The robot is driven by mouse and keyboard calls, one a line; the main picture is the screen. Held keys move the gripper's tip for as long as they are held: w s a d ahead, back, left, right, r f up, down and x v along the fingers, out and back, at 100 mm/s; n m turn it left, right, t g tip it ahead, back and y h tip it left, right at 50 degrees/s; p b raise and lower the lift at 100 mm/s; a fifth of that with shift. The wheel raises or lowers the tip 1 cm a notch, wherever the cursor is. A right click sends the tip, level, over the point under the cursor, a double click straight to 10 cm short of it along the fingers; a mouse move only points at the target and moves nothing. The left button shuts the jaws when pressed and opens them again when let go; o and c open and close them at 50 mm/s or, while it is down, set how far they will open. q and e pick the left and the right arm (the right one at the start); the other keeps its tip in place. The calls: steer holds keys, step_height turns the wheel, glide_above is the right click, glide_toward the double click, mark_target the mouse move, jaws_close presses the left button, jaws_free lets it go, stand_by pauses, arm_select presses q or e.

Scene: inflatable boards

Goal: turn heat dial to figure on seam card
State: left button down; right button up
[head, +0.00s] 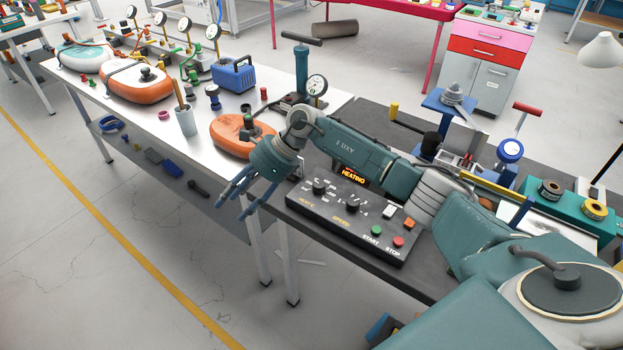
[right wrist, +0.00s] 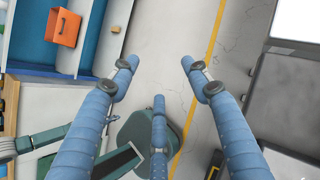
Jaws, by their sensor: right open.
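The dark control panel (head: 340,228) lies on the near bench, with a lit display reading HEATING (head: 353,176). Its heat dial (head: 319,187) is a black knob at the left end, with pale figures around it. Which figure it points to is too small to tell. A similar speed dial (head: 352,208) sits to its right. I cannot make out a seam card for certain. My right gripper (head: 238,204) hangs left of the panel, past the bench edge, apart from the dial. In the right wrist view (right wrist: 158,76) its blue fingers are spread and empty. My left gripper does not show.
The panel also carries a green start button (head: 376,230) and a red stop button (head: 398,242). An orange board (head: 232,141) and a grey cup (head: 186,122) with sticks stand on the white bench behind. Open floor lies left of the bench.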

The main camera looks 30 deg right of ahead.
steer(key=d+r+n+g+h, duration=0.1)
steer(key=d+r+h, duration=0.15)
steer(key=d, duration=0.55)
steer(key=d+r+n+h, duration=0.1)
steer(key=d+h, duration=0.2)
steer(key=d, duration=0.4)
step_height(320, 180, up, 4)
steer(key=f+g+h, duration=0.1)
steer(key=h, duration=0.2)
glide_above(319, 184)
steer(key=shift+n, duration=0.3)
step_height(319, 184, down, 9)
steer(key=p, duration=0.2)
steer(key=shift+r+p, duration=0.15)
steer(key=shift+p, duration=0.15)
steer(key=shift+f, duration=0.75)
steer(key=c, duration=1.1)
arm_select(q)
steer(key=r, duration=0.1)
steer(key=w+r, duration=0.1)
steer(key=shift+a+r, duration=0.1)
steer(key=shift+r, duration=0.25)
arm_select(e)
steer(key=shift+c, duration=0.2)
